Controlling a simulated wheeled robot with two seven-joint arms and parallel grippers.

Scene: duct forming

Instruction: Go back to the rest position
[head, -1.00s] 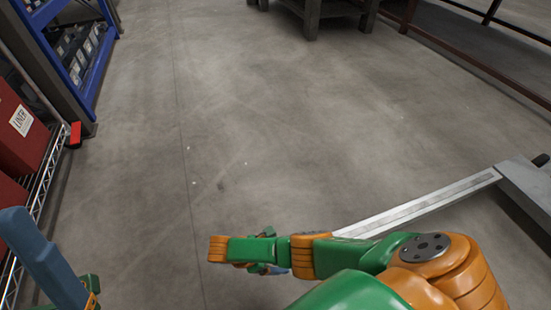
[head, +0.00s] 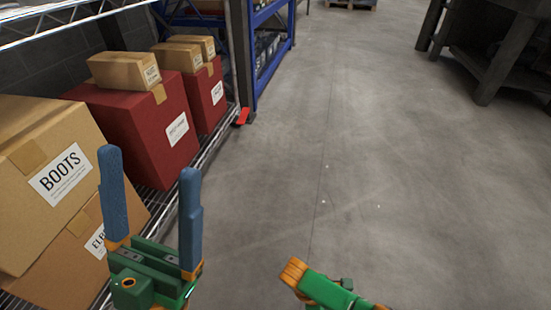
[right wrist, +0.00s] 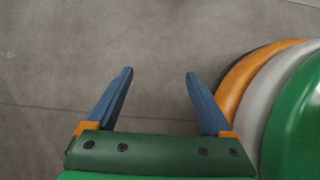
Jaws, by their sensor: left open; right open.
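My left gripper (head: 150,205) stands at the lower left of the head view, its two blue fingers pointing up and spread apart with nothing between them. It shows in front of the shelf with boxes. My right gripper (right wrist: 158,95) is open and empty in the right wrist view, with bare grey floor behind its fingers. In the head view only a green and orange part of my right arm shows at the bottom centre; its fingers cannot be made out there.
A wire shelf (head: 216,140) on the left holds a cardboard box marked BOOTS (head: 50,175) and red boxes (head: 135,125). A blue rack (head: 268,12) stands beyond it. A dark workbench (head: 490,55) is at the upper right. The floor (head: 350,150) between is clear.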

